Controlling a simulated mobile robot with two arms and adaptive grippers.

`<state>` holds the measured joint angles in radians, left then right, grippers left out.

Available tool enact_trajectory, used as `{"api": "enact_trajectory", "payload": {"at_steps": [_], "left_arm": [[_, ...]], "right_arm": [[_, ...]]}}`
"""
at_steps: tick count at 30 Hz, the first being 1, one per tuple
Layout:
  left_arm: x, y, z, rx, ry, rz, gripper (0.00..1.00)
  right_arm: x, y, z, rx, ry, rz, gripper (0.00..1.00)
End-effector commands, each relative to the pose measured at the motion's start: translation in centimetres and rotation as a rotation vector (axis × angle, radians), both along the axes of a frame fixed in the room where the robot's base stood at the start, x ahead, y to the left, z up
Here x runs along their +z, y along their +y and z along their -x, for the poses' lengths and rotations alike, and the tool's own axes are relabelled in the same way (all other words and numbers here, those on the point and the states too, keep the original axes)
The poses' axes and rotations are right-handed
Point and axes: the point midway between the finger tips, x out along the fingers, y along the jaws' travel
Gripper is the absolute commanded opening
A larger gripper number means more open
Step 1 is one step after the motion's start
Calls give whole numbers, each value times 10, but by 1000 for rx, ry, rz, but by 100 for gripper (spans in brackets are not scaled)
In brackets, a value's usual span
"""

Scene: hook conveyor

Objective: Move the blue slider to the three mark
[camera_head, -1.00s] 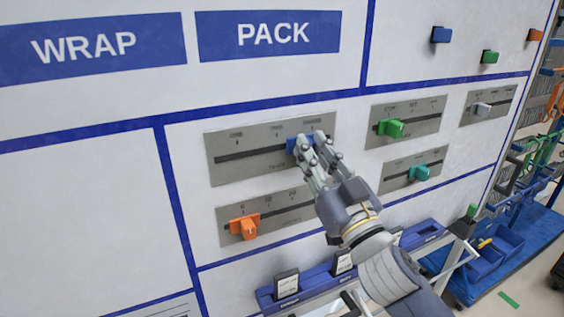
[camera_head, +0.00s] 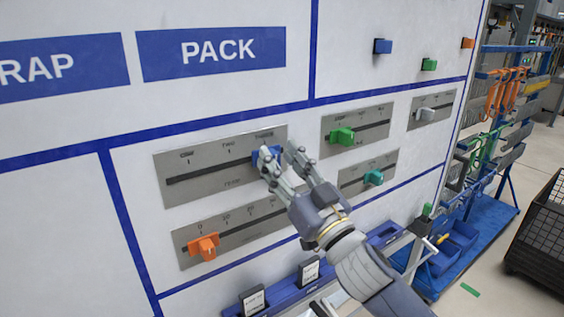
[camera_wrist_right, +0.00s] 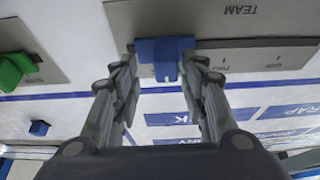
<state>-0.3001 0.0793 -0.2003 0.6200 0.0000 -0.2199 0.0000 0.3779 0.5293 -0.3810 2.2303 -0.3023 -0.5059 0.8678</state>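The blue slider (camera_head: 267,157) sits near the right end of the upper-left grey scale plate (camera_head: 190,180), below the THREE label. It also shows in the wrist view (camera_wrist_right: 164,52), where the lettering is upside down. My right gripper (camera_head: 282,160) is at the slider, with its two fingers apart. In the wrist view the fingers (camera_wrist_right: 160,70) lie on either side of the slider's lower part. A gap shows between them and its narrow knob. One finger partly covers the slider in the head view. My left gripper is not in view.
An orange slider (camera_head: 204,247) sits on the plate below. Green (camera_head: 341,137), teal (camera_head: 374,178) and grey (camera_head: 425,114) sliders are to the right. A blue rack (camera_head: 470,240) and a dark crate (camera_head: 540,240) stand beyond the board's right edge.

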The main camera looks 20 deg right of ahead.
Motion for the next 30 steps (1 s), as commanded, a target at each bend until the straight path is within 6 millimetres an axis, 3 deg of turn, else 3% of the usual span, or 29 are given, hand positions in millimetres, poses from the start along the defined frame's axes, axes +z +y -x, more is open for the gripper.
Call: {"api": "enact_trajectory", "payload": {"at_steps": [8, 21, 30], "left_arm": [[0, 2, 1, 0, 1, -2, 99], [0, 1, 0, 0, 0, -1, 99], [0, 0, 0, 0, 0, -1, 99]], "right_arm": [[-7, -3, 13, 3, 3, -1, 40], [-31, -23, 68, 0, 4, -1, 40], [-44, -33, 96, -2, 3, -3, 40]]}}
